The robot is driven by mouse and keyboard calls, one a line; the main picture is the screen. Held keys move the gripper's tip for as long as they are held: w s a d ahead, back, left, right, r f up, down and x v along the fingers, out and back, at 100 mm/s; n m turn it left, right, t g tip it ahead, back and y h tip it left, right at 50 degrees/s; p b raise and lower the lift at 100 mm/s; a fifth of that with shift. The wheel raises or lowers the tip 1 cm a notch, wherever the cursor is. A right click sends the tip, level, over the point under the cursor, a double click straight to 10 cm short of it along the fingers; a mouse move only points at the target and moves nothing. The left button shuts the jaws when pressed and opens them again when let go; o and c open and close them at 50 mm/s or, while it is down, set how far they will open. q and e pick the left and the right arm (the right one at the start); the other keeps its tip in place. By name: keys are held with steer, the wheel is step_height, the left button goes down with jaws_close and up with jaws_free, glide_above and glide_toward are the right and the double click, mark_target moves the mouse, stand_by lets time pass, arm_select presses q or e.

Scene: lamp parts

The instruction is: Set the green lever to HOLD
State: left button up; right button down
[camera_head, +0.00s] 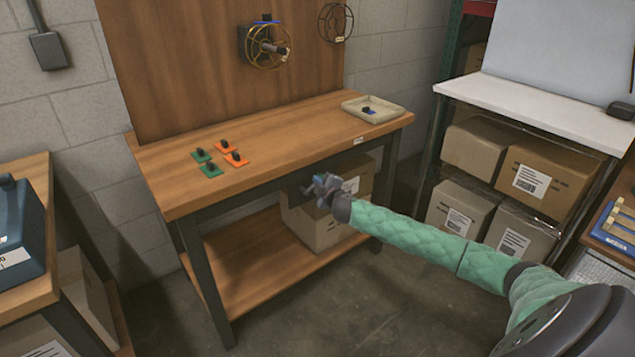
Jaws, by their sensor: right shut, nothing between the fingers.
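I cannot make out a green lever or a HOLD mark for certain. Two green plates (200,157) (213,171) and two orange plates (224,147) (239,160) lie on the left part of the wooden workbench (290,143), each with a small dark piece on it. These pieces are too small to identify. My right gripper (314,188) is shut and empty, in front of the bench's front edge and below its top, apart from the plates. My left gripper is not in view.
A wire-caged fixture (266,62) and a wire ring (335,38) are on the back panel. A beige tray (392,110) holds a small blue and black part. A cardboard box (318,232) stands on the lower shelf behind my gripper. The bench's middle top is clear.

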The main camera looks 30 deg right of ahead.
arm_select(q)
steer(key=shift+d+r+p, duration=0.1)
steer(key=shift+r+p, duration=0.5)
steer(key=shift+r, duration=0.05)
arm_select(e)
steer(key=shift+d+f+m, duration=0.15)
steer(key=shift+d+m, duration=0.15)
steer(key=shift+m, duration=0.4)
arm_select(q)
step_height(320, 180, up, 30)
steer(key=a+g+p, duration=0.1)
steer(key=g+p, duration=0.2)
steer(key=p, duration=0.5)
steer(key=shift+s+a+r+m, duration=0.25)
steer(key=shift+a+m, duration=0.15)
arm_select(e)
steer(key=f+m+y, duration=0.1)
steer(key=m, duration=0.1)
steer(key=d+f+m+g+y, duration=0.1)
steer(key=f+m, duration=0.1)
steer(key=m, duration=0.1)
steer(key=d+f+m+y, duration=0.1)
steer(key=f+m, duration=0.1)
steer(key=m, duration=0.1)
steer(key=shift+w+d+f, duration=0.1)
steer(key=shift+d+f, duration=0.1)
steer(key=shift+d, duration=0.05)
